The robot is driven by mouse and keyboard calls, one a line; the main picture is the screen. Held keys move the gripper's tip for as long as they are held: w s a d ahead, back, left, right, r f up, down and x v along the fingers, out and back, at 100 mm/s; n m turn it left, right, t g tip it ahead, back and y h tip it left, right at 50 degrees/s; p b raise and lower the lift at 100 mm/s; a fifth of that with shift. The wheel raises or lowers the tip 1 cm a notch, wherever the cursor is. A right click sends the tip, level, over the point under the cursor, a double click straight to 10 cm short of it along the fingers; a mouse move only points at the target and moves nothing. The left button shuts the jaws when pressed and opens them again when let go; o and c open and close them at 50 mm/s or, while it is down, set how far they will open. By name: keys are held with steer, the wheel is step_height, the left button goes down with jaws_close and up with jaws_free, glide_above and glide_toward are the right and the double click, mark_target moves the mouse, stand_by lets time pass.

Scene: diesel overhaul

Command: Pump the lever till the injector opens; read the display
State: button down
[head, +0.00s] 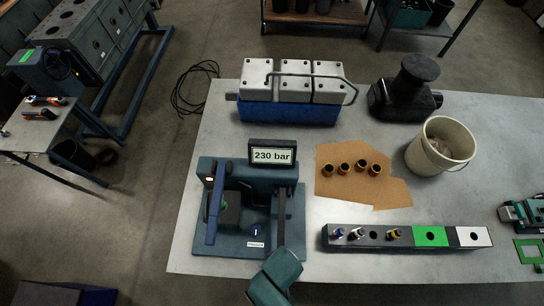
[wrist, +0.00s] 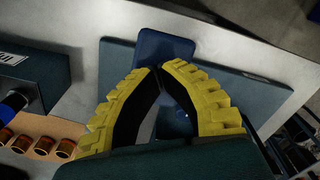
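The injector tester (head: 196,239) is a blue-grey stand on the bench. Its display (head: 272,156) reads 230 bar. A dark lever bar (head: 281,212) runs from its right side toward the front, its near end hidden by my gripper. In the wrist view, my gripper's (wrist: 158,68) yellow-ribbed fingers close in around a dark blue lever end (wrist: 166,47), which sticks out past the fingertips; the contact is partly hidden.
Right of the tester is a rack (head: 460,248) with several injectors and green and white sections. Brass cups stand on cardboard (head: 390,190). Behind are a blue engine block with white covers (head: 290,112), a dark casting (head: 400,95) and a bucket (head: 424,150).

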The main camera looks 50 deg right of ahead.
steer(key=shift+f+b, duration=0.3)
steer(key=shift+f, duration=0.5)
steer(key=r+p, duration=0.2)
steer(key=p, duration=0.1)
steer(key=r+p, duration=0.3)
steer(key=shift+s+a+r, duration=0.1)
steer(key=shift+s+r, duration=0.1)
steer(key=shift+r, duration=0.15)
step_height(320, 180, up, 4)
steer(key=shift+s+a+r, duration=0.1)
steer(key=shift+a, duration=0.05)
step_height(320, 180, up, 4)
stand_by(0.3)
